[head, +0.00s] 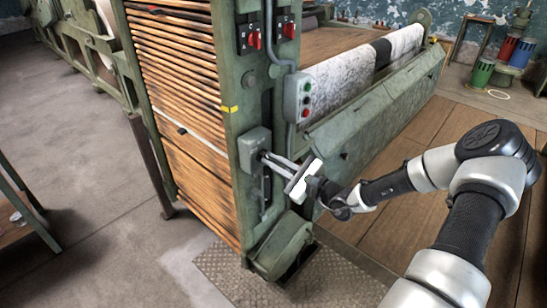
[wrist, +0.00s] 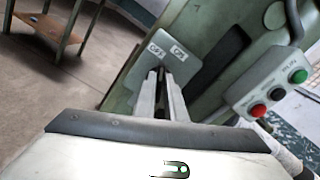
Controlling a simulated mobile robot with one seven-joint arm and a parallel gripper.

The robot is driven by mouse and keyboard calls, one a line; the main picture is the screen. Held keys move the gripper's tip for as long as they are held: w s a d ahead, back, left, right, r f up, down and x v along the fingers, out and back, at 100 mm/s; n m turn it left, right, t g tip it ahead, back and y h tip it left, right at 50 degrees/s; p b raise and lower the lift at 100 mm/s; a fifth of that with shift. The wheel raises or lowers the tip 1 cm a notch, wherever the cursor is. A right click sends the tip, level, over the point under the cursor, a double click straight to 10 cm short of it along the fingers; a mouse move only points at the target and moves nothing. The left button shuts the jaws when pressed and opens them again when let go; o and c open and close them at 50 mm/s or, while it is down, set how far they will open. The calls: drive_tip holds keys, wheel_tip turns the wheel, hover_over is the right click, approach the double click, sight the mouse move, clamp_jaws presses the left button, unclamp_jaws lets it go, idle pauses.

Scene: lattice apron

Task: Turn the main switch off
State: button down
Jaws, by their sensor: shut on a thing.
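A grey-green switch box (head: 252,140) is mounted on the front of the green machine post. It also shows in the wrist view (wrist: 140,70), with two small white labels on its face. My gripper (head: 267,156) reaches the box from the right. In the wrist view my gripper (wrist: 161,80) has its two long fingers close together, shut on the switch's handle at the box. The fingers hide most of the handle; only a dark bit shows between their tips. I cannot read the labels or tell the handle's position from them.
A push-button box (head: 299,98) with green and red buttons sits just right of the post. Two red rotary switches (head: 253,40) (head: 289,30) are higher up. A cylindrical green housing (head: 281,246) is below my gripper. Open floor (head: 110,240) lies to the left.

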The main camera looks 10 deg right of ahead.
drive_tip(key=shift+s+a+f+n+b, duration=0.15)
drive_tip(key=shift+n+b, duration=1.3)
drive_tip(key=shift+n, duration=1.6)
drive_tip(key=shift+w+d+f+n+b, duration=0.15)
drive_tip(key=shift+n+b, duration=1.25)
drive_tip(key=shift+n, duration=1.65)
drive_tip(key=shift+s+a, duration=0.1)
drive_tip(key=c, duration=1.8)
unclamp_jaws()
drive_tip(key=p+v, duration=0.1)
drive_tip(key=v, duration=1.6)
drive_tip(key=shift+s+p, duration=0.15)
drive_tip(key=shift+p, duration=0.2)
